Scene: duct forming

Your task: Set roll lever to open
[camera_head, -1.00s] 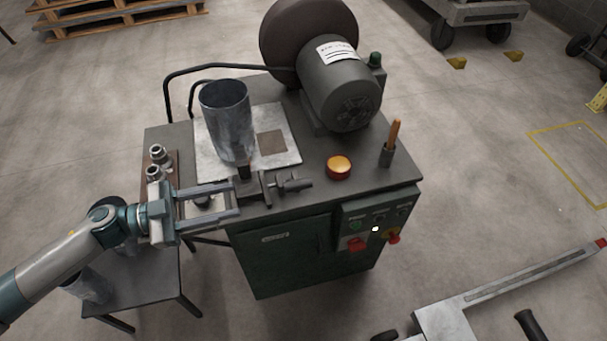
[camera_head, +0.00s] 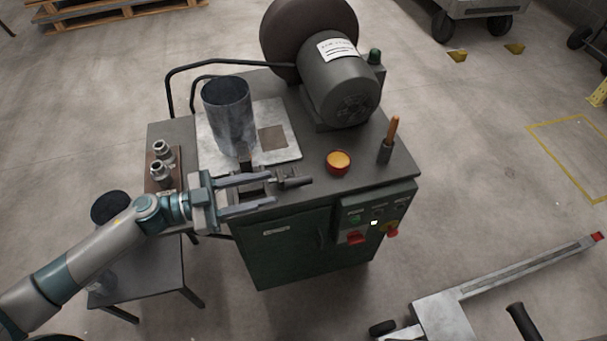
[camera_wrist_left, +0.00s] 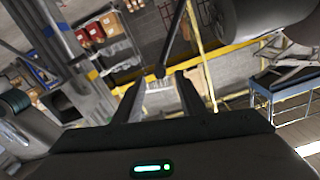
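My left gripper (camera_head: 271,190) is open at the front edge of the dark green machine (camera_head: 285,248). Its two long fingers point right along the tabletop, beside a dark clamp-like fitting (camera_head: 290,181). In the left wrist view, a dark rod with a rounded end (camera_wrist_left: 161,71), possibly the roll lever, comes down from the top to just beyond or between the open fingers (camera_wrist_left: 162,95). I cannot tell whether they touch it. In the head view the gripper covers this spot, so the lever is not clearly seen. My right gripper is not in view.
A grey metal cylinder (camera_head: 229,117) stands on a pale plate (camera_head: 288,145). A motor (camera_head: 342,88), an amber button (camera_head: 338,161) and an orange-handled stick (camera_head: 391,133) are on the table. Two small fittings (camera_head: 160,162) are at left. Red switches (camera_head: 355,238) are on the front panel.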

